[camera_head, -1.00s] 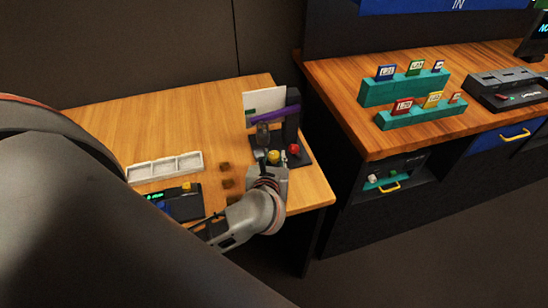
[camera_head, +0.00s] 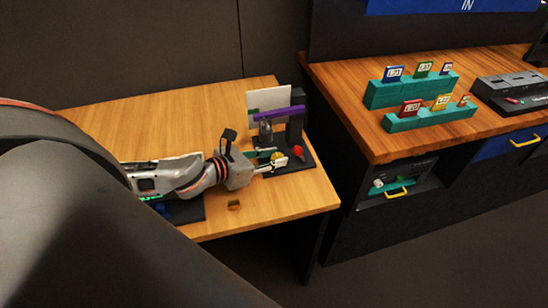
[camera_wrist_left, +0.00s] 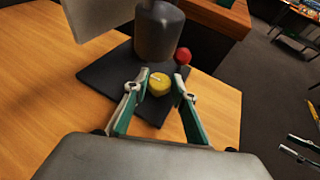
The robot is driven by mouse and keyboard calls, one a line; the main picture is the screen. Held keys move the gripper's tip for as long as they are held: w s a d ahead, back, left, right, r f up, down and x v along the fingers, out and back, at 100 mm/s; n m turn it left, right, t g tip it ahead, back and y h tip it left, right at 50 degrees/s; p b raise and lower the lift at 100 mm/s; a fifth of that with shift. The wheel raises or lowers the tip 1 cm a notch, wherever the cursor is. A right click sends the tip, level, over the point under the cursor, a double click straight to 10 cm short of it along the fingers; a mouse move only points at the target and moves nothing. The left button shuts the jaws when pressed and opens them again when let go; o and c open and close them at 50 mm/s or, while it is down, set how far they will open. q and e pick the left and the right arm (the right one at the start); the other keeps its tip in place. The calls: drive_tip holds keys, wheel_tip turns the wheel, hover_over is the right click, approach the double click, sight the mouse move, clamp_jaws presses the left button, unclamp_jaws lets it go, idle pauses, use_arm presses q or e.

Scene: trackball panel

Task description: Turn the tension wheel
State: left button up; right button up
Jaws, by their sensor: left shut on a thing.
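The yellow wheel (camera_head: 277,156), taken as the tension wheel, sits on the dark base of a small device. It also shows in the left wrist view (camera_wrist_left: 159,84), with a pale mark on top. My left gripper (camera_head: 272,164) reaches it from the left, low over the desk.
The device has a dark base (camera_head: 298,165), a red knob (camera_head: 299,150), a grey cylinder (camera_head: 265,129), a purple bar (camera_head: 280,113) and a white panel (camera_head: 268,99). A second counter (camera_head: 345,88) stands to the right.

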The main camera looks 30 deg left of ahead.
sight(275, 158)
use_arm(q)
drive_tip(key=shift+m+g+h, duration=0.3)
drive_tip(key=shift+m+h, duration=0.3)
drive_tip(key=shift+m, duration=0.1)
drive_tip(key=o, duration=0.8)
drive_tip(key=shift+v, duration=5.95)
drive_tip(key=shift+f, duration=0.1)
